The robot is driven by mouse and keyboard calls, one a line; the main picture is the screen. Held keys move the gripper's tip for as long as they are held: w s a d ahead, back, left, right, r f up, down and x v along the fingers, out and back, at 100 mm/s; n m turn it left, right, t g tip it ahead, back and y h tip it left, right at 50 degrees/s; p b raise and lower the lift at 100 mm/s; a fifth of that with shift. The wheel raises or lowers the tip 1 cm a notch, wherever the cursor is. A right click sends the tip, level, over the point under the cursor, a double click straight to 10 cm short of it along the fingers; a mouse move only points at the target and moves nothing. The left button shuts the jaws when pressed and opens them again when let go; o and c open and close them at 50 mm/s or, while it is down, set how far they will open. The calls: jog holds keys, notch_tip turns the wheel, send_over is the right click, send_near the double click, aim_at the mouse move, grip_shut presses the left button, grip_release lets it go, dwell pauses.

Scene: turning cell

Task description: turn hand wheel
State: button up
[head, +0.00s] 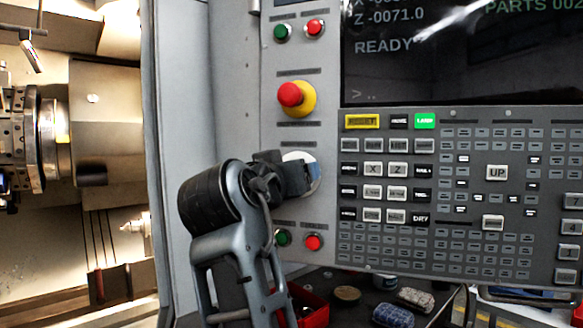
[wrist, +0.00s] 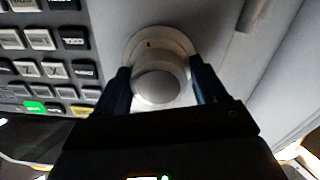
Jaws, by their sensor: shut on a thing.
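The hand wheel (wrist: 158,82) is a round silver-grey knob on the control panel, seen large in the wrist view. In the head view only a pale part of its disc (head: 314,170) shows beside my gripper (head: 290,178), which covers the rest. In the wrist view my gripper (wrist: 161,85) has one dark finger on each side of the knob and is shut on it. A small dark mark shows on the wheel's rim near the top in that view.
A red emergency stop (head: 291,95) on a yellow base sits above the wheel. Green and red buttons (head: 314,242) sit just below. The keypad (head: 440,190) and screen (head: 460,50) are to the right. A red bin (head: 316,306) and small items lie on the ledge below.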

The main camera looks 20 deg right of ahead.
jog(key=shift+n+p, duration=0.75)
jog(key=shift+n, duration=0.35)
jog(key=o, duration=0.8)
jog(key=shift+c, duration=0.2)
jog(key=shift+a, duration=0.1)
jog(key=b+v, duration=0.2)
jog(key=v, duration=0.5)
jog(key=shift+s+a, duration=0.15)
jog(key=shift+s, duration=0.15)
jog(key=shift+f, duration=0.1)
